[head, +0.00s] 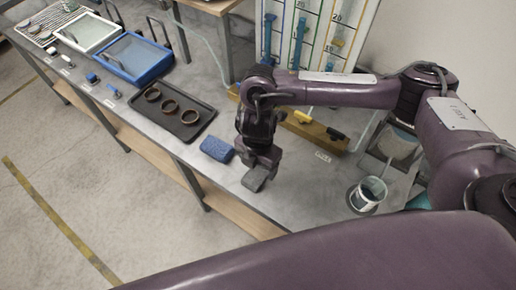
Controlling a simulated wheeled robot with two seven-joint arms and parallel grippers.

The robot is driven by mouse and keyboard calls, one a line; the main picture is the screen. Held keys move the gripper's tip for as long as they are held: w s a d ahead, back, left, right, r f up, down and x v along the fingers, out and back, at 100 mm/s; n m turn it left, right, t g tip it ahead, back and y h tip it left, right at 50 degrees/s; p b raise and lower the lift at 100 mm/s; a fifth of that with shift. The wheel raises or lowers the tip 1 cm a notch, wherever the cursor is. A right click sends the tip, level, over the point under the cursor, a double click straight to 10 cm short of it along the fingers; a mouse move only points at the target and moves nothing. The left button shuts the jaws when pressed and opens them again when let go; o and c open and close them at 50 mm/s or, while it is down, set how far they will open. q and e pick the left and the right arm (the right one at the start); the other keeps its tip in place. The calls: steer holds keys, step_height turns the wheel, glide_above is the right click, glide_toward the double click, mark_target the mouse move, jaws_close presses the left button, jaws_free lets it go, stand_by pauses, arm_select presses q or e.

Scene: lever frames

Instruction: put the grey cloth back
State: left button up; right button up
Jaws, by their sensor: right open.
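My right gripper (262,160) comes down from above over the table's front part, its jaws open and pointing down. A small dark grey block-like piece (254,181) shows right at its fingertips; I cannot tell whether it is the folded grey cloth or part of the gripper, nor whether it touches the table. A paler grey, sheet-like piece (396,146) lies in a dark frame at the right of the table, partly behind my arm; I cannot tell whether it is cloth. My left gripper is not in view.
A blue sponge (217,149) lies just left of the right gripper. A dark tray (205,117) with three rings is further left. A cup (367,194) of dark liquid stands at right. A wooden strip (315,131) and a lined board (335,25) stand behind. Blue tray (155,75).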

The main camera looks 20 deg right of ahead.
mark_target(258, 173)
step_height(258, 173, up, 8)
steer(key=shift+r, duration=0.25)
steer(key=shift+s, duration=0.1)
stand_by(0.5)
